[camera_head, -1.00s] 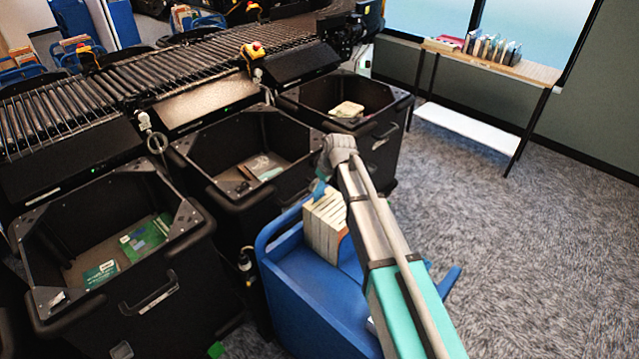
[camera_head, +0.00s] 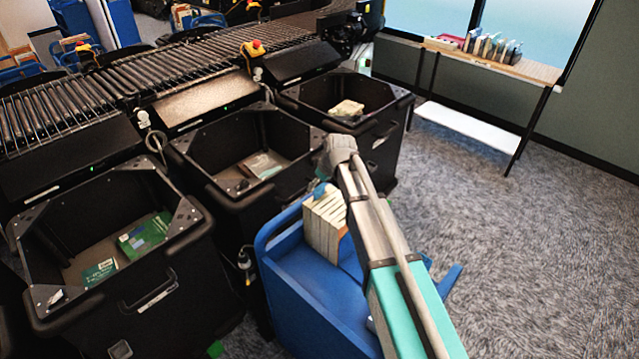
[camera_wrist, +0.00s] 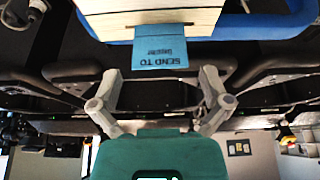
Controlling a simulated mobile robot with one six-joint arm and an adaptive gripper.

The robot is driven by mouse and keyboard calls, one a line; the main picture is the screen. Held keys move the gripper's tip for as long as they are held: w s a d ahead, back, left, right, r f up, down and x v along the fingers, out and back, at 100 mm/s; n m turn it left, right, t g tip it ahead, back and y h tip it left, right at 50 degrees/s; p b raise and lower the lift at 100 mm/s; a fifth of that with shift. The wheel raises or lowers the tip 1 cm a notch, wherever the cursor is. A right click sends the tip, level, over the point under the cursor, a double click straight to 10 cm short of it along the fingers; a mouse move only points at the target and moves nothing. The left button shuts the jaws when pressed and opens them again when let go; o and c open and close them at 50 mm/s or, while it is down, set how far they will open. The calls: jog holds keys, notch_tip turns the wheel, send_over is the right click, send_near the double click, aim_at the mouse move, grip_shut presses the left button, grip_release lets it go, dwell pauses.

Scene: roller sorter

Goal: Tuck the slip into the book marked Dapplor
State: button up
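A blue slip (camera_wrist: 160,55) printed "SEND TO" and a small blurred name, upside down in the wrist view, sticks out from the edge of a pale-paged book (camera_wrist: 150,22). Its far end is hidden at the pages. My gripper (camera_wrist: 160,76) is open, one finger on each side of the slip, with a gap on both sides. In the head view the slip shows as a small blue patch (camera_head: 319,190) beside the row of books (camera_head: 325,222) on the blue cart (camera_head: 315,290). No book title is readable.
Black bins (camera_head: 160,290) with a few books inside stand to the left, below the roller conveyor (camera_head: 190,70). A shelf table (camera_head: 500,65) with books stands at the back right. The carpet (camera_head: 540,270) on the right is clear.

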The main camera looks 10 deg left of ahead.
dwell(0.4)
notch_tip(320, 180, up, 12)
jog(key=p, duration=1.2)
jog(key=shift+r, duration=0.25)
jog(key=shift+r+p, duration=0.1)
jog(key=shift+p, duration=0.25)
notch_tip(320, 180, up, 9)
jog(key=p, duration=0.8)
jog(key=shift+p, duration=0.4)
dwell(0.3)
jog(key=s+d+f+m+h+b, duration=0.1)
jog(key=s+d+f+m+b, duration=0.3)
jog(key=d, duration=0.8)
jog(key=s+d+f+m+g+h+b, duration=0.1)
jog(key=s+d+f+m+b, duration=0.3)
jog(key=s+d+f+b, duration=0.4)
jog(key=s+d+f+m+g+h+b, duration=0.1)
jog(key=s+d+f+m+b, duration=0.3)
jog(key=d, duration=1.1)
jog(key=s+f+h+b, duration=0.1)
jog(key=s+f+b, duration=0.1)
jog(key=s+f, duration=0.2)
jog(key=shift+s+d+f+b, duration=0.2)
jog(key=shift+s+d+b, duration=0.2)
